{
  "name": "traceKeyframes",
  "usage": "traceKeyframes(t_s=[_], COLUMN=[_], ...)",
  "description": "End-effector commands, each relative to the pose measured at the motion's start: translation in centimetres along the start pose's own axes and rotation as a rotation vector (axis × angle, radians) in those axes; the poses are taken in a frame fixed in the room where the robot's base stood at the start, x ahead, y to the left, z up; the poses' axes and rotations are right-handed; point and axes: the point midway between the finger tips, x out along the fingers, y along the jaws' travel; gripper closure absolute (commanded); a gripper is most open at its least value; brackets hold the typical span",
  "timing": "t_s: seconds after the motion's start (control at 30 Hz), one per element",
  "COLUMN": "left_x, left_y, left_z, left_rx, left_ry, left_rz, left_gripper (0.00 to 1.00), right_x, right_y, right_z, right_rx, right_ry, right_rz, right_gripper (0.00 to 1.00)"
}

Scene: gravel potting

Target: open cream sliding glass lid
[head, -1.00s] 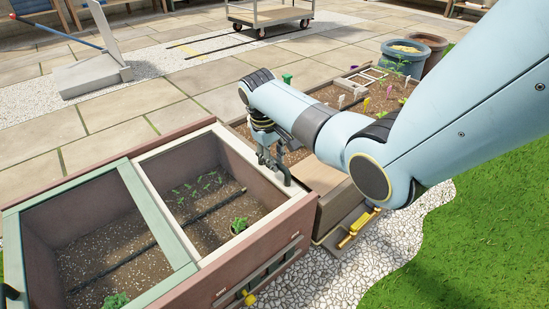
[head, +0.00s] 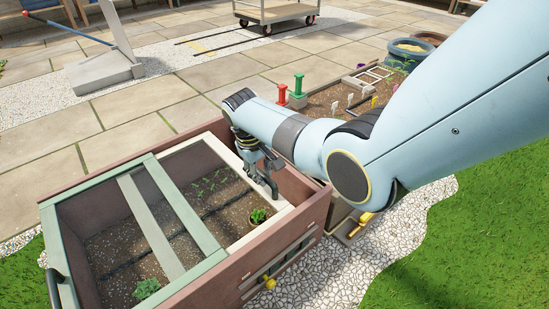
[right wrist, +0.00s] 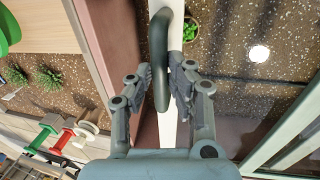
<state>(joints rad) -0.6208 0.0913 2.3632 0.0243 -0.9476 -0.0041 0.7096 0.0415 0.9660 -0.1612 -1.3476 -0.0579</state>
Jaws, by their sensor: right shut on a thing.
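The cream sliding glass lid (head: 228,156) lies over the planter box (head: 288,238). Its right rail stands left of the box's right wall, with an open strip between them. Its left part reaches under the green-framed glass lid (head: 183,205); a pale bar (head: 150,225) shows through that glass. My right gripper (head: 270,185) is down at the cream right rail. In the right wrist view its fingers (right wrist: 162,85) are shut around the dark curved handle (right wrist: 160,55) on the cream rail (right wrist: 176,40). My left gripper is not in view.
Seedlings and a small bushy plant (head: 259,215) stand in the soil below the glass. A raised bed (head: 335,98) with red and green posts (head: 298,88) lies beyond my right arm. White gravel (head: 350,270) and grass border the box's right side.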

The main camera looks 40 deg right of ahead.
Motion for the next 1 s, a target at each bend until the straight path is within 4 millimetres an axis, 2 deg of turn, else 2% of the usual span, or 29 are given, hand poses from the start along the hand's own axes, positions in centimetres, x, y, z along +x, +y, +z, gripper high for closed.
traceKeyframes(t_s=[0.03, 0.2, 0.4, 0.6, 0.93, 0.97, 1.0], left_x=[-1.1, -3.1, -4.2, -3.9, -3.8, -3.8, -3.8], left_y=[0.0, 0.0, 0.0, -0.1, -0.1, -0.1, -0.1], left_z=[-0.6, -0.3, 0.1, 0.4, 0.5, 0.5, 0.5], left_rx=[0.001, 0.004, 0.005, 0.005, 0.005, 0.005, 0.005], left_ry=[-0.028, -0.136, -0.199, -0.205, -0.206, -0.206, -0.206], left_rz=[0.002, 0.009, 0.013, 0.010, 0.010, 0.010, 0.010], left_gripper=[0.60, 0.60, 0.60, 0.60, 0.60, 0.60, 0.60], right_x=[-0.8, -1.3, -1.7, -1.9, -1.8, -1.8, -1.8], right_y=[-1.4, -5.1, -8.2, -9.3, -9.4, -9.4, -9.4], right_z=[-0.1, -0.1, 0.0, 0.0, 0.0, 0.0, 0.0], right_rx=[-0.002, -0.002, -0.001, 0.000, 0.001, 0.001, 0.001], right_ry=[0.002, 0.001, 0.000, 0.000, 0.000, 0.000, 0.000], right_rz=[-0.005, -0.005, -0.002, -0.001, -0.001, -0.001, -0.001], right_gripper=[1.00, 1.00, 1.00, 1.00, 1.00, 0.81, 0.76])
